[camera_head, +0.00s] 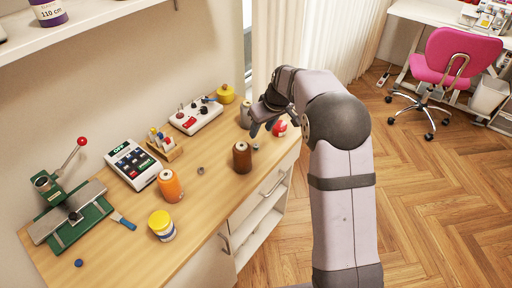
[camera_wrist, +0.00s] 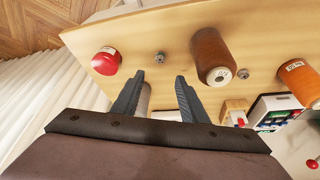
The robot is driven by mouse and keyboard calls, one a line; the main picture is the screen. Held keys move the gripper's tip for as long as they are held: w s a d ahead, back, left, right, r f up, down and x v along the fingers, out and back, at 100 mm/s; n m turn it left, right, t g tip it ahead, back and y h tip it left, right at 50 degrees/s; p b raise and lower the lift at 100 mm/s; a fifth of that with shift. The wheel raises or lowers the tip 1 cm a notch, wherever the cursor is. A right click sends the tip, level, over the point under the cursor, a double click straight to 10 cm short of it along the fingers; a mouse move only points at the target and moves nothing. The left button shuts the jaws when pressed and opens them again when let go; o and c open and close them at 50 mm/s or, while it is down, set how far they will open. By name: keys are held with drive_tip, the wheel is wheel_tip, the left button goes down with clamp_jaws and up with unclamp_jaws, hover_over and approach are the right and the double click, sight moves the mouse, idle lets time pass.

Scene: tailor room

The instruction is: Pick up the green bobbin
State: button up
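I cannot make out a clearly green bobbin in either view. Two small greyish pieces, perhaps bobbins, lie on the table: one (camera_head: 200,170) left of the brown spool (camera_head: 242,158), the other (camera_head: 255,146) near its right side. They also show in the wrist view, one (camera_wrist: 160,57) just beyond my fingertips and one (camera_wrist: 243,73) beside the brown spool. My gripper (camera_head: 261,128) is over the far right end of the table. Its fingers (camera_wrist: 160,77) are apart with nothing held. A grey spool (camera_head: 246,115) is beside it and partly hidden behind the fingers in the wrist view.
A red round item (camera_head: 279,128) stands at the table's (camera_head: 205,205) right edge, close to my gripper. An orange spool (camera_head: 170,187), yellow-lidded jar (camera_head: 161,225), calculator-like device (camera_head: 132,164), control box (camera_head: 196,116) and green press (camera_head: 70,217) stand further left. The table's middle is fairly clear.

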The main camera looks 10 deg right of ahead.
sight(255, 146)
drive_tip(key=shift+f, duration=1.35)
drive_tip(key=shift+p+x, duration=1.35)
drive_tip(key=shift+x, duration=2.25)
drive_tip(key=shift+w+r, duration=0.1)
clamp_jaws()
